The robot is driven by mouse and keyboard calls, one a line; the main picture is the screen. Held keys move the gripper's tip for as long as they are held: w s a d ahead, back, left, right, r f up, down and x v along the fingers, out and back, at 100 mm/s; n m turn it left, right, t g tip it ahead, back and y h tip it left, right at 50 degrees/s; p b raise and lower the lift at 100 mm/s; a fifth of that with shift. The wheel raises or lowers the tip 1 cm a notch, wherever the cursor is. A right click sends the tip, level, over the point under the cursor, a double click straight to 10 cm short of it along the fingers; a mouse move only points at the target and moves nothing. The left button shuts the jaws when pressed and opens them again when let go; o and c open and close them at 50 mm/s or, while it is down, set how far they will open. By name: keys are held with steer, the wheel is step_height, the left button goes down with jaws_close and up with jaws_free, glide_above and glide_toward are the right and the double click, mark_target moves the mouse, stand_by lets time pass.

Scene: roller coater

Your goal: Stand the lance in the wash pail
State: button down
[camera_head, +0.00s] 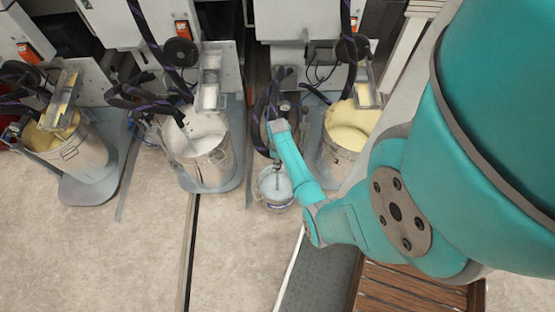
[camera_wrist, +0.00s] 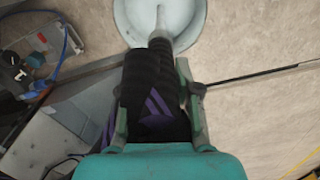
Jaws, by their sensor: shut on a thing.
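My gripper (camera_wrist: 157,95) is shut on the lance, with one finger on each side of its thick black sleeve (camera_wrist: 150,100), which has purple marks. The lance's thin grey tube (camera_wrist: 160,22) runs forward from the sleeve over the wash pail (camera_wrist: 132,20). The wash pail is small, round and pale, and in the head view (camera_head: 265,186) it stands on the floor below the end of my arm. The tube's lower end shows against the pail's inside; how deep it reaches is unclear. My arm hides most of the gripper in the head view.
A large pail of white paint (camera_head: 205,165) stands left of the wash pail. A pail of yellow paint (camera_head: 345,140) stands close on the right, and another (camera_head: 75,150) at far left. Black hoses hang from the machines behind.

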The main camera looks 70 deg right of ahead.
steer(key=shift+f, duration=0.95)
steer(key=c, duration=0.7)
jaws_free()
steer(key=shift+f, duration=0.1)
step_height(320, 180, up, 12)
steer(key=shift+r, duration=0.1)
